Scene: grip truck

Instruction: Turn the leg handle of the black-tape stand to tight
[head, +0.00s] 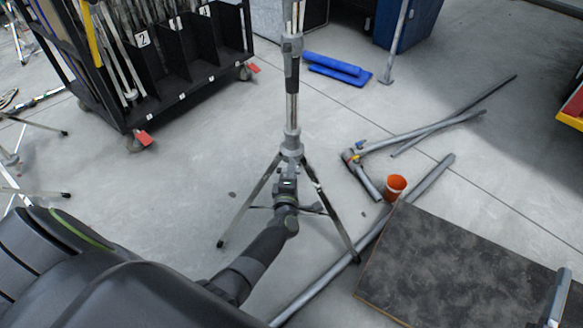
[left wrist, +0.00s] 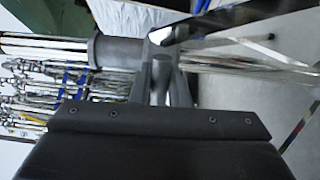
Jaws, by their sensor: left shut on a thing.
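The black-tape stand (head: 291,107) stands upright on its spread legs in the middle of the head view, with a dark band of tape (head: 292,72) around its column. Its grey leg collar (head: 291,146) sits where the legs meet. My left gripper (head: 287,182) reaches in from below, at the column just under the collar. In the left wrist view the collar (left wrist: 118,52) lies sideways, and the gripper's fingers (left wrist: 162,88) are shut on the small grey leg handle (left wrist: 161,64). The gripper hides most of the handle in the head view. My right gripper is not in view.
A black cart (head: 190,75) with numbered slots stands at the back left. Loose grey poles (head: 420,128), an orange cup (head: 395,187) and a dark board (head: 455,265) lie to the right. Blue pads (head: 337,68) lie behind.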

